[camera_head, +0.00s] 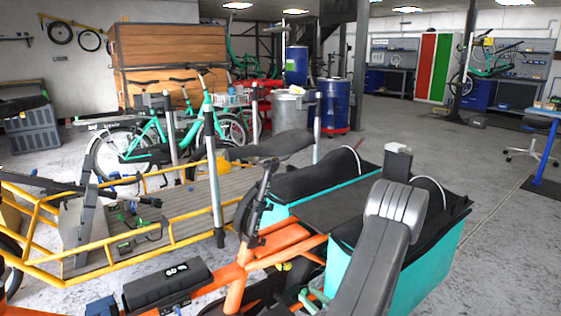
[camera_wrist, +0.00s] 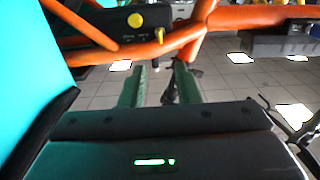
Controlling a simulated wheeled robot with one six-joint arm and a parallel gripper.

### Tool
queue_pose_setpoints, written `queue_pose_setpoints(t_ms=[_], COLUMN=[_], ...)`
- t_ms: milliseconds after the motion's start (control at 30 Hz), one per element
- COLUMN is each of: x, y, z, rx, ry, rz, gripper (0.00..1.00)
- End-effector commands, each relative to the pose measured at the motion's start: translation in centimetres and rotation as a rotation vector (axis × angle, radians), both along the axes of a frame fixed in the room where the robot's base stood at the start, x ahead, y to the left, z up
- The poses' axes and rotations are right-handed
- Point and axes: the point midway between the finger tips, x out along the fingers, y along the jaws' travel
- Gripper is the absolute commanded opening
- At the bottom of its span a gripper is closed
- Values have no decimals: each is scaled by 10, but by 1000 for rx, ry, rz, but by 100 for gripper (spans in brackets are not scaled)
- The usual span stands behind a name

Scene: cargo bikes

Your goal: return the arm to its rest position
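My gripper (camera_wrist: 159,70) shows in the wrist view as two greenish fingers standing apart, with nothing held between them. Past the fingertips are the orange tubes (camera_wrist: 190,40) of a bike frame, with a round yellow part (camera_wrist: 135,20) on a dark block. A turquoise panel (camera_wrist: 30,70) fills the left side of that view, close beside my gripper. In the head view, a grey jointed link that seems to be my arm reaches down the right foreground, in front of the turquoise cargo box (camera_head: 430,270). Whether it touches the box or frame cannot be told.
The orange cargo bike (camera_head: 285,245) with a black saddle (camera_head: 270,146) fills the foreground. A yellow-railed cargo bike (camera_head: 165,210) stands to the left. Turquoise bikes, a wooden crate (camera_head: 170,55) and a blue barrel (camera_head: 335,103) stand behind. Open floor (camera_head: 500,215) lies to the right.

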Motion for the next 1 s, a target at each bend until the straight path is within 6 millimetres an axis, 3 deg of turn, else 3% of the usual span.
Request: queue_pose_setpoints(t_ms=[567, 1000], x=[56, 112], y=[41, 83], z=[-1, -1], rx=[-2, 0], ry=[-1, -2], rz=[4, 4], gripper=[29, 29])
